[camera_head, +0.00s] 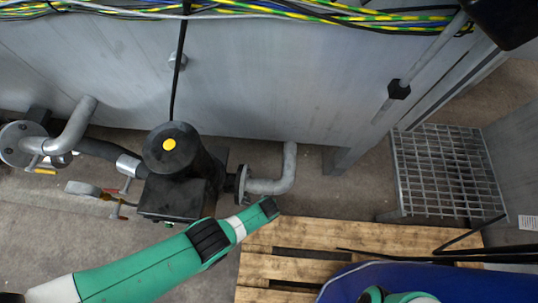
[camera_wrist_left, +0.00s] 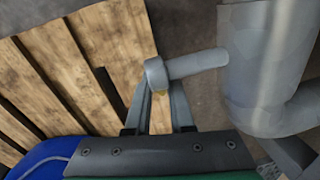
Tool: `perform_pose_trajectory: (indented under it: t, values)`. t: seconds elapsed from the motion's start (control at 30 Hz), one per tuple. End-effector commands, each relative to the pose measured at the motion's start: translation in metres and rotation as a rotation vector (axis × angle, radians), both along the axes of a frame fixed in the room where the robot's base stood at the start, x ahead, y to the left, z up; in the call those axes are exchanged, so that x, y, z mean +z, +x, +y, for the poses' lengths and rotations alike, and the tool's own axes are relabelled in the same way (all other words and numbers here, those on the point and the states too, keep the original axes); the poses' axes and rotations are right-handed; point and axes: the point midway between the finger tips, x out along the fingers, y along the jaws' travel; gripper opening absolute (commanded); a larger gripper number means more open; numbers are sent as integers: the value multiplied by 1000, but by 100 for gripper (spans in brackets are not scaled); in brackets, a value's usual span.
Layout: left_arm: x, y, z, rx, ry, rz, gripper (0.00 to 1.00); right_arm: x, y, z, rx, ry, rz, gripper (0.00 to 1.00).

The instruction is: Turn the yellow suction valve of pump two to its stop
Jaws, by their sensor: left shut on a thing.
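The black pump (camera_head: 190,185) with a yellow dot on top stands left of centre in the head view. A grey pipe elbow (camera_head: 280,180) leaves its right flange. My left arm reaches in from the lower left, its end (camera_head: 265,208) just below that elbow; its fingers are hidden there. The stub joins a thick grey pipe (camera_wrist_left: 262,65). My right gripper is not in view.
A wooden pallet (camera_head: 262,268) lies right of the left arm, with a blue surface (camera_head: 440,278) at the bottom right. A metal grating step (camera_head: 445,165) stands at the right. Another pipe (camera_head: 75,130) and small handles lie left of the pump.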

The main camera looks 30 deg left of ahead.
Motion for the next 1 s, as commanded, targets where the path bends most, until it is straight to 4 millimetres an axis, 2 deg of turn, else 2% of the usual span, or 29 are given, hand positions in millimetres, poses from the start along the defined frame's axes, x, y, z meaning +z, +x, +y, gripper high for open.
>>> perform_pose_trajectory:
  t: [0.77, 1.0]
  values:
    - [0, -1, 0, 0, 0, 1, 0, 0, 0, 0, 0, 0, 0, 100]
    - [7, 0, -3, 5, -133, -65, 0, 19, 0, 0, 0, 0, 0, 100]
